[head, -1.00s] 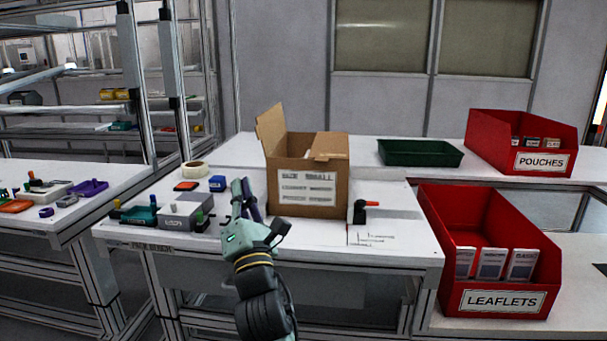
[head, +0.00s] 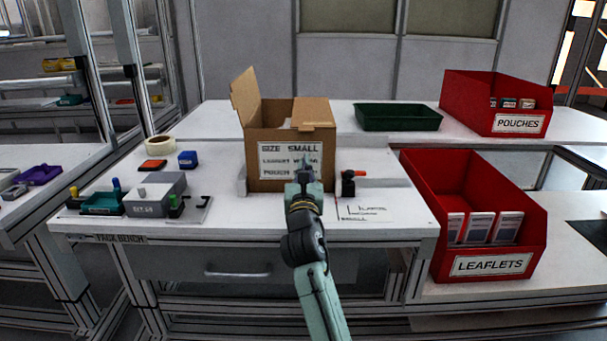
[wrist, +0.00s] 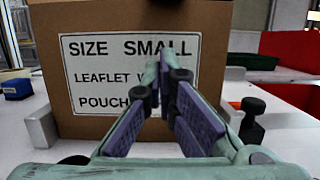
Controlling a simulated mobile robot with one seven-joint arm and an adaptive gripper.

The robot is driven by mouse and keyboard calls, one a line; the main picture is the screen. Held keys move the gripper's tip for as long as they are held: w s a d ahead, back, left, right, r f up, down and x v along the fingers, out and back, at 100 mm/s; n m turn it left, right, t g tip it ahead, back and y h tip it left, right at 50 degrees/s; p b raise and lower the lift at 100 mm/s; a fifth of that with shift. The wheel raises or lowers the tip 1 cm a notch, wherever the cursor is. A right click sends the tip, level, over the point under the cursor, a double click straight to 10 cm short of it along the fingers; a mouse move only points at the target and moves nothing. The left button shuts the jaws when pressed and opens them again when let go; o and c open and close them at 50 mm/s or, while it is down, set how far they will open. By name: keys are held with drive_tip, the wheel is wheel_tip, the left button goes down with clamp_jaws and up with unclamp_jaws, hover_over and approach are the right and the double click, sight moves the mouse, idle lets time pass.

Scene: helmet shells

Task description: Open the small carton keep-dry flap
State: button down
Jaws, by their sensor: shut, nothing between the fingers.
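The small carton (head: 270,180) is a brown box on the pack bench, with a white label reading "SIZE SMALL" on its front. Its left flap (head: 245,97) stands up and tilts outward. Another flap (head: 313,112) lies across the right part of the top, and the left part of the top looks open. My gripper (head: 305,168) is in front of the label, fingers toward the carton. In the wrist view my gripper (wrist: 167,85) shows its fingertips close together and empty, covering part of the label (wrist: 90,70). Whether they touch the carton I cannot tell.
A black clamp with an orange handle (head: 349,180) stands right of the carton. Left are a tape roll (head: 158,148), a blue block (head: 187,159) and a grey box (head: 155,195). A green tray (head: 398,117) and red bins (head: 495,100) are right.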

sight(304, 138)
drive_tip(key=shift+x, duration=1.1)
drive_tip(key=shift+w+r+p, duration=0.2)
drive_tip(key=shift+r+p, duration=0.75)
drive_tip(key=shift+r, duration=1.1)
